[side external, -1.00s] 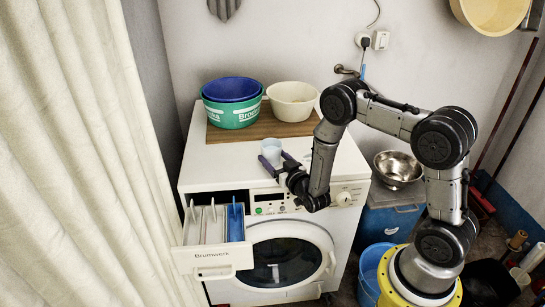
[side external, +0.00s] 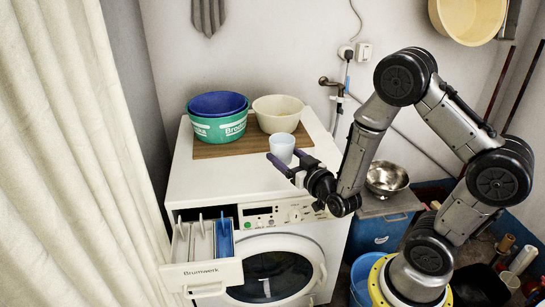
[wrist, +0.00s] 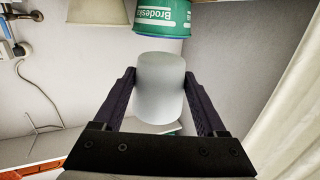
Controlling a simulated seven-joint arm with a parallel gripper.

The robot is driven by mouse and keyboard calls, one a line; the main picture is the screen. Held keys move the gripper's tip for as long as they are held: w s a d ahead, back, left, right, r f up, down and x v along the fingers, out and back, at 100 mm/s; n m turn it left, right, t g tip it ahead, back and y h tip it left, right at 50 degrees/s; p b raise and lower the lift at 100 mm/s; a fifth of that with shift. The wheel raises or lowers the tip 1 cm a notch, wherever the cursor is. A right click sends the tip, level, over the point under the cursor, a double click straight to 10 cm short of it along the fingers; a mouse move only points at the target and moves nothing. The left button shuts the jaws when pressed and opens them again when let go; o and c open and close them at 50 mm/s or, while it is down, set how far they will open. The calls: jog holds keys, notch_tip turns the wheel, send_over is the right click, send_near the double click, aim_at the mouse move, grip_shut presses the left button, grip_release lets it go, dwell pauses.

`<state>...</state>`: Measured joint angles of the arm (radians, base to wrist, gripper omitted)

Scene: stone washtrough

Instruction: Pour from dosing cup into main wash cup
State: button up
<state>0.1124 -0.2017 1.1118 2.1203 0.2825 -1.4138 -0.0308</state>
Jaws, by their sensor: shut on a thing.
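The dosing cup (side external: 282,148) is a plain pale blue-white cup. My gripper (side external: 282,163) is shut on it and holds it upright, apparently above the washing machine's white top, near the wooden board's front edge. In the wrist view the cup (wrist: 160,88) sits between the two dark fingers of my gripper (wrist: 160,104). Its contents are hidden. The detergent drawer (side external: 203,268) is pulled out at the machine's front left, below and left of the cup. It has white dividers and a blue part (side external: 224,238) at the right. I cannot tell which part is the main wash cup.
A green basin (side external: 218,130) with a blue bowl (side external: 217,103) in it and a cream bowl (side external: 278,114) stand on the wooden board (side external: 205,151) behind the cup. A curtain (side external: 70,160) hangs at the left. The machine top (side external: 215,185) is clear above the drawer.

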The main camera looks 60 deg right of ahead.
aim_at(290, 152)
jog(key=s, duration=0.1)
jog(key=s+r, duration=0.1)
jog(key=shift+s+a+r, duration=0.2)
jog(key=shift+s+a, duration=0.15)
jog(key=shift+s+r, duration=0.15)
jog(key=shift+r, duration=0.05)
notch_tip(290, 152, up, 5)
jog(key=w+a+r, duration=0.2)
jog(key=w+a, duration=0.7)
jog(key=w, duration=0.1)
jog(key=w+a+f, duration=0.1)
jog(key=w+a, duration=0.1)
jog(key=a, duration=0.6)
jog(key=w+a+f, duration=0.1)
jog(key=w+a, duration=0.1)
jog(key=a, duration=0.7)
notch_tip(290, 152, down, 21)
jog(key=shift+d, duration=0.35)
jog(key=shift+r, duration=0.2)
